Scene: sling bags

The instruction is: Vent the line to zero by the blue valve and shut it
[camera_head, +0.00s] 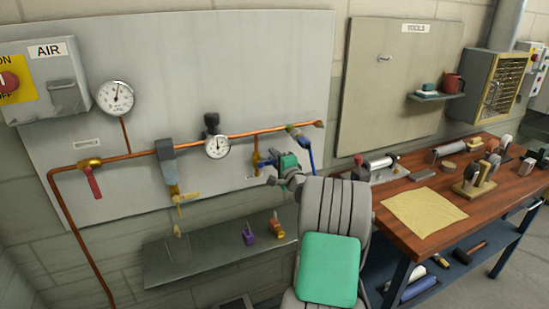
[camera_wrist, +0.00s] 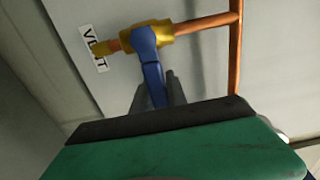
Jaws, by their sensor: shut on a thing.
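The blue valve has a brass body (camera_wrist: 152,31) on a short copper branch, with a blue lever (camera_wrist: 151,66) standing roughly crosswise to that branch. In the wrist view, my gripper (camera_wrist: 162,92) is shut on the lever's outer part. A VENT label (camera_wrist: 94,47) is beside the branch's open end. In the head view, my gripper (camera_head: 271,163) is at the brass branch (camera_head: 257,158) below the copper line; the lever is largely hidden there. A large dial gauge (camera_head: 116,97) and a smaller gauge (camera_head: 217,146) face out; their needles appear to point upward, but exact readings are too small to tell.
A red-handled valve (camera_head: 92,181) is on the line at left. A grey shelf (camera_head: 180,262) below holds a purple item (camera_head: 249,235) and an orange item (camera_head: 276,226). A wooden workbench (camera_head: 390,222) with tools stands at right, close beside my arm.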

